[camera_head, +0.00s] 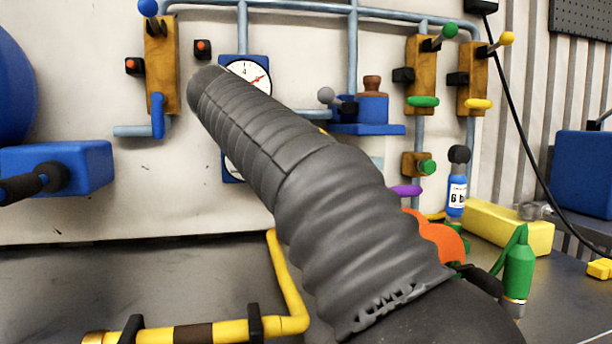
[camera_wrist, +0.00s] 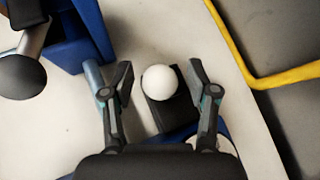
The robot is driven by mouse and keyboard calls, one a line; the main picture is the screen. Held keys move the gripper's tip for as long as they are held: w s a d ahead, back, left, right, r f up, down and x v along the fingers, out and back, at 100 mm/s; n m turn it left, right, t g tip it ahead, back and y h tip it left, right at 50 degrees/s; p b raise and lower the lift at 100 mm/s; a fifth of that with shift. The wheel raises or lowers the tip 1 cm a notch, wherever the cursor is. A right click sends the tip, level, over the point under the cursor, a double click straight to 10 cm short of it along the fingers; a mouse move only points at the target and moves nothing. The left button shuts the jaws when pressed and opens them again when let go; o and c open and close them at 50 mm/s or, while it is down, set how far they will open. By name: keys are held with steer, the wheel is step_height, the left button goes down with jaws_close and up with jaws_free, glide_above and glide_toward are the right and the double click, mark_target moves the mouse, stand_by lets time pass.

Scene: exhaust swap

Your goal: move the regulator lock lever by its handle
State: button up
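In the wrist view, a white ball knob (camera_wrist: 159,82) sits on a dark block-like stem, in front of the pale wall. It looks like the handle of the regulator lock lever. My gripper (camera_wrist: 160,78) is open around it, one finger on each side, with a gap on both sides. In the head view, my grey-sleeved arm covers the middle, and the gripper and the white knob are hidden. The blue regulator (camera_head: 372,108) with a brown cap shows right of the arm, with a grey ball lever (camera_head: 326,96) beside it.
In the wrist view, a blue block (camera_wrist: 88,30) with a dark ball handle (camera_wrist: 22,76) lies left of the fingers, and a yellow pipe (camera_wrist: 285,76) runs at right. In the head view, gauges (camera_head: 248,72), valves and pipes crowd the wall. A yellow pipe (camera_head: 285,275) crosses the bench below.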

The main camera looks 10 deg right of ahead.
stand_by(0.4)
steer(key=v, duration=0.7)
steer(key=shift+s+a, duration=0.15)
steer(key=shift+a, duration=0.05)
steer(key=shift+r, duration=0.25)
steer(key=shift+r, duration=2.4)
steer(key=shift+s, duration=0.1)
steer(key=s+b, duration=0.3)
steer(key=s, duration=1.2)
steer(key=shift+s, duration=0.4)
